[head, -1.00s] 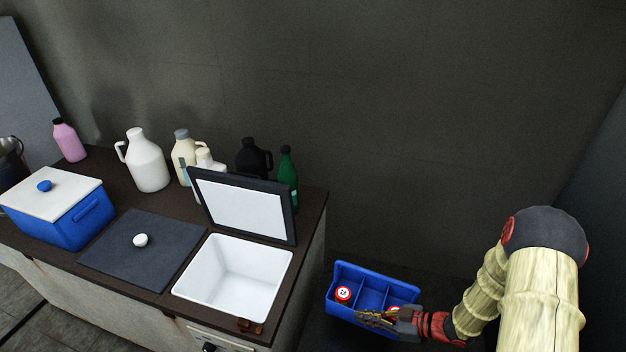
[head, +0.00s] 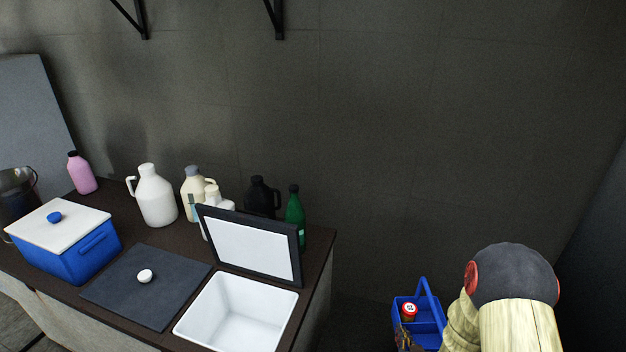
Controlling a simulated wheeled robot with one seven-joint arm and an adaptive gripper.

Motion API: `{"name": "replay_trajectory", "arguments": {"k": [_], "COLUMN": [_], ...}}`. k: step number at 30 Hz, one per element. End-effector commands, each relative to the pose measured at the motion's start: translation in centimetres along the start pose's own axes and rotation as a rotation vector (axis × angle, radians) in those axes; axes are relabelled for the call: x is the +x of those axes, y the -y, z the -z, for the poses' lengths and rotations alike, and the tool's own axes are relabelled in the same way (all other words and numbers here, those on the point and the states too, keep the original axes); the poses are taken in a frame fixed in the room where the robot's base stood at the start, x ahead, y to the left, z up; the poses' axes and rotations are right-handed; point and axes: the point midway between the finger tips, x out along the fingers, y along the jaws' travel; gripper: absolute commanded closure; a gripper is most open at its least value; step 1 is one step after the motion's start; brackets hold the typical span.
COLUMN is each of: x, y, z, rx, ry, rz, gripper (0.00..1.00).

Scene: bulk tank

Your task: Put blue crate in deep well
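The blue crate (head: 431,314) is a divided open box with a raised handle, low at the right of the counter. A red can with a white top (head: 409,309) stands in it. My arm covers the crate's right part, and the picture's lower edge cuts off its near part.
A dark flat lid with a white knob (head: 145,276) lies left of the well. A blue cooler (head: 75,258) stands farther left. Several bottles and jugs, including a white jug (head: 156,198) and a green bottle (head: 294,212), line the counter's back. Wall brackets show above.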

Motion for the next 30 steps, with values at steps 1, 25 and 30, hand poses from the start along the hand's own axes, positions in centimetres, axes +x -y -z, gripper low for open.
{"name": "replay_trajectory", "arguments": {"k": [1, 25, 30], "x": [-0.4, -2.4, -2.3], "y": [0.3, 7.8, 7.8], "z": [0.2, 2.3, 2.0], "rx": [0.009, -0.011, -0.011], "ry": [-0.003, -0.004, -0.002], "rz": [-0.021, 0.023, 0.023], "gripper": [1.00, 1.00, 1.00]}}
